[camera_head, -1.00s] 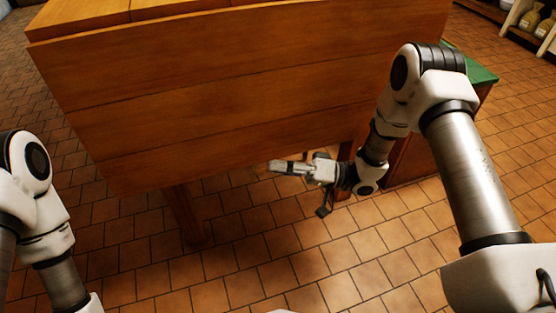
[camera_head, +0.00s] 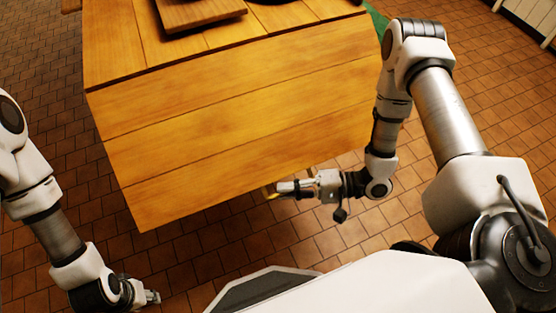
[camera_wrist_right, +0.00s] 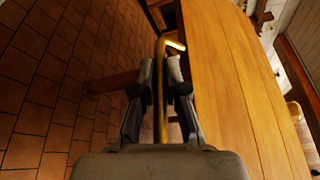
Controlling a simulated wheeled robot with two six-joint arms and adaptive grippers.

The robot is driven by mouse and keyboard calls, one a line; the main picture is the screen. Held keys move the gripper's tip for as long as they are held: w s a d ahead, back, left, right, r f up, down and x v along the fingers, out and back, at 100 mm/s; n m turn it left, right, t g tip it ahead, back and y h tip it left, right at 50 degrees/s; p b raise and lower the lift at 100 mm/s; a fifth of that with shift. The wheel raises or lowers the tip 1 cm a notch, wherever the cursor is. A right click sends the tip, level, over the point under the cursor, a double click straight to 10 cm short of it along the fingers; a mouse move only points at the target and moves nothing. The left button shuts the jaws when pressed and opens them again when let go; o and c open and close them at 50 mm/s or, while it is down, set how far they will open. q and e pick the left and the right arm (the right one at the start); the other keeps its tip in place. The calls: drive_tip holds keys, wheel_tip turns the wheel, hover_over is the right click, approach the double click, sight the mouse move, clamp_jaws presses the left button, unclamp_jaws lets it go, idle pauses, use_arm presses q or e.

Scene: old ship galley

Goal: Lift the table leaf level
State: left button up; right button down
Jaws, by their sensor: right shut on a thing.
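The wooden table leaf (camera_head: 240,130) slopes down from the near edge of the tabletop (camera_head: 115,45) in the head view. Its free edge is the lower one. My right gripper (camera_head: 278,190) is at that lower edge, towards its right part. In the right wrist view the right gripper (camera_wrist_right: 160,75) is shut on a thin yellow bar (camera_wrist_right: 160,115) with a bent end, next to the leaf (camera_wrist_right: 225,80). Whether the bar is fixed to the leaf is unclear. My left gripper (camera_head: 148,297) is low at the left, apart from the leaf; its fingers are too small to read.
A green surface (camera_head: 376,20) shows behind the table at the right. The brown tiled floor (camera_head: 240,245) is clear in front of the leaf.

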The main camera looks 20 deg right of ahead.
drive_tip(key=s+r+m+g+p, duration=0.1)
drive_tip(key=s+r+m+p, duration=0.1)
drive_tip(key=r+p, duration=0.8)
drive_tip(key=s+r+m+g+h+p, duration=0.1)
drive_tip(key=s+r+p, duration=0.3)
drive_tip(key=r+p, duration=0.5)
drive_tip(key=shift+s+r+m+p, duration=0.35)
drive_tip(key=shift+r+m, duration=0.45)
drive_tip(key=shift+r, duration=0.5)
drive_tip(key=shift+d, duration=0.1)
drive_tip(key=c, duration=1.5)
unclamp_jaws()
drive_tip(key=shift+w, duration=0.1)
drive_tip(key=v, duration=0.7)
drive_tip(key=shift+d+r, duration=0.1)
drive_tip(key=shift+d, duration=0.1)
